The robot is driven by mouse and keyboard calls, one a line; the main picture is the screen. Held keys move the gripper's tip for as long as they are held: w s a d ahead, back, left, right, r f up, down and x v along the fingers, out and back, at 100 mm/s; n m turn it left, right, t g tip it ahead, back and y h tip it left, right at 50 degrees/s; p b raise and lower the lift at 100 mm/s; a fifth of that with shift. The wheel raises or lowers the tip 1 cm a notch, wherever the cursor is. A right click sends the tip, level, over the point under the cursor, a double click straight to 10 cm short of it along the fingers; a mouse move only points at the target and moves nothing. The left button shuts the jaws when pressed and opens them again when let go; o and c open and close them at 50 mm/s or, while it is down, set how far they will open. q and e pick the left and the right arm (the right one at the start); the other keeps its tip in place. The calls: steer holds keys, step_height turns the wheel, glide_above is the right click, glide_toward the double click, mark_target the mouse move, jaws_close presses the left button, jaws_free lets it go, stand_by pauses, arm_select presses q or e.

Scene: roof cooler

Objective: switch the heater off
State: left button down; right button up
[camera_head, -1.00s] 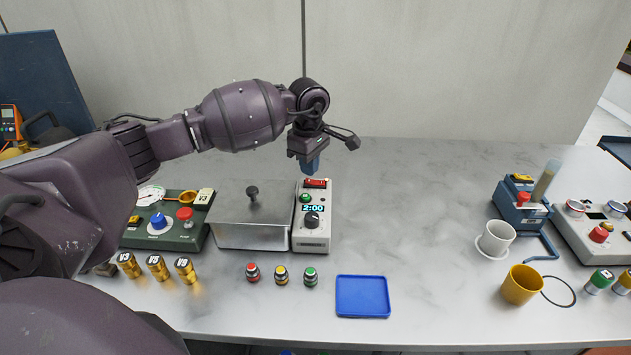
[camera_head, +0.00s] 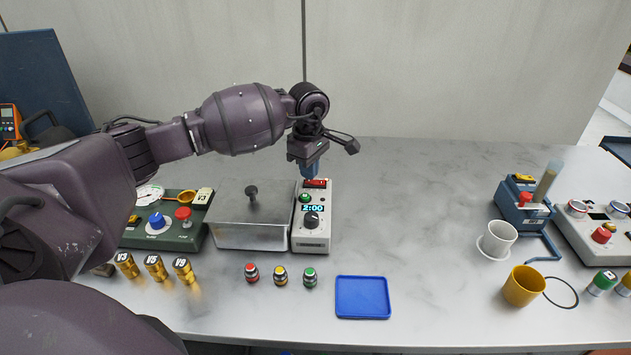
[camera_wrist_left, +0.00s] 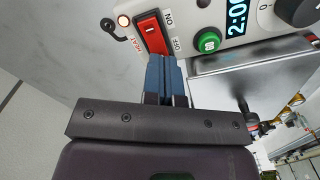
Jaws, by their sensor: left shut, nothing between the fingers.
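The heater's control panel (camera_head: 312,236) is the light grey face of a box in the middle of the table. Its red rocker switch (camera_head: 316,183) sits at the panel's far end. In the left wrist view the rocker switch (camera_wrist_left: 151,33) has ON and OFF labels beside it and a HEAT label with a small glowing lamp (camera_wrist_left: 123,20). My left gripper (camera_head: 310,174) is shut and empty, pointing down just over the switch. In the left wrist view its blue fingertips (camera_wrist_left: 165,58) are at the OFF end; whether they touch the rocker is unclear. My right gripper is out of view.
The panel also has a green button (camera_head: 305,198), a 2:00 display (camera_head: 313,208) and a black knob (camera_head: 311,220). A lidded metal tank (camera_head: 252,237) adjoins it on the left. A blue tray (camera_head: 362,297) lies in front. The table right of the panel is clear.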

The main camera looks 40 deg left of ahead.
mark_target(309, 181)
arm_select(q)
steer(key=shift+f, duration=0.65)
stand_by(0.3)
steer(key=shift+r, duration=0.15)
steer(key=shift+r+p, duration=0.9)
steer(key=shift+r, duration=2.55)
